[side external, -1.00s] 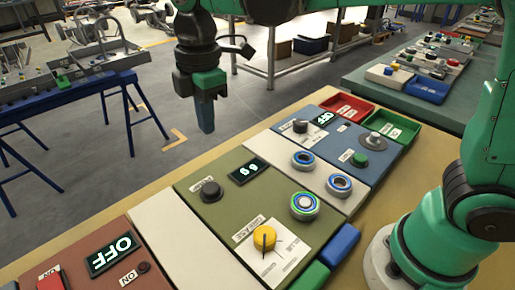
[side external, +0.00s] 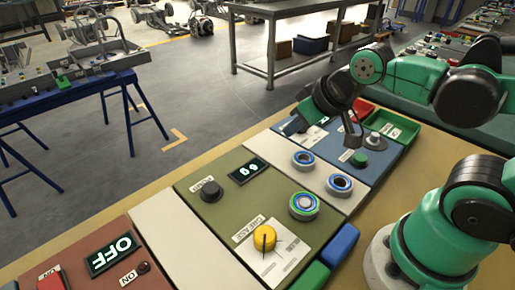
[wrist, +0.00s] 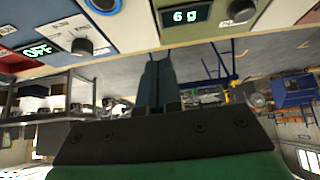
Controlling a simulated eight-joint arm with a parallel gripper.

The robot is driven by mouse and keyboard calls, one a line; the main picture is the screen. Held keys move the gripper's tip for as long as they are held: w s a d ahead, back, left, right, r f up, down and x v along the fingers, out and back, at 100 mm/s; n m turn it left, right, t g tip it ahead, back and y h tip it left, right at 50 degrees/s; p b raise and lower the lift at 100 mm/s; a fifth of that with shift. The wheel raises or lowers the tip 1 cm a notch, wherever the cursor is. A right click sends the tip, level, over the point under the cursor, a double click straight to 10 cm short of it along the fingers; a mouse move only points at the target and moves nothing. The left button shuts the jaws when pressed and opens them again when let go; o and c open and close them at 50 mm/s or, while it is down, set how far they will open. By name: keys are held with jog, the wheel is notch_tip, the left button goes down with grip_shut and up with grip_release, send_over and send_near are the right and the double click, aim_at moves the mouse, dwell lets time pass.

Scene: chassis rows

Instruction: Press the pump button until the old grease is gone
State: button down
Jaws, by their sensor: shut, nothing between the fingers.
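The olive panel (side external: 225,220) carries a dark round pump button (side external: 210,190), a display (side external: 247,172) and a yellow knob (side external: 264,238). The display reads 6 g in the wrist view (wrist: 185,15), where the dark pump button (wrist: 240,11) also shows at the top. My gripper (side external: 290,127) is over the far end of the blue panel, well away from the pump button and touching nothing that I can see. In the wrist view its fingers (wrist: 158,75) are together and empty. The arm partly hides the blue panel.
The blue panel (side external: 375,165) has a green button and a dark knob. A red-brown panel (side external: 85,265) with an OFF display (side external: 110,254) is at near left. Red and green trays (side external: 395,125) lie behind.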

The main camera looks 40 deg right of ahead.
dwell(0.3)
notch_tip(320, 180, up, 6)
jog(key=n+g, duration=0.7)
jog(key=n, duration=1.1)
send_over(210, 186)
jog(key=shift+a+f, duration=0.1)
jog(key=shift+f, duration=0.1)
jog(key=shift+f, duration=0.15)
notch_tip(210, 186, down, 14)
jog(key=shift+r, duration=0.1)
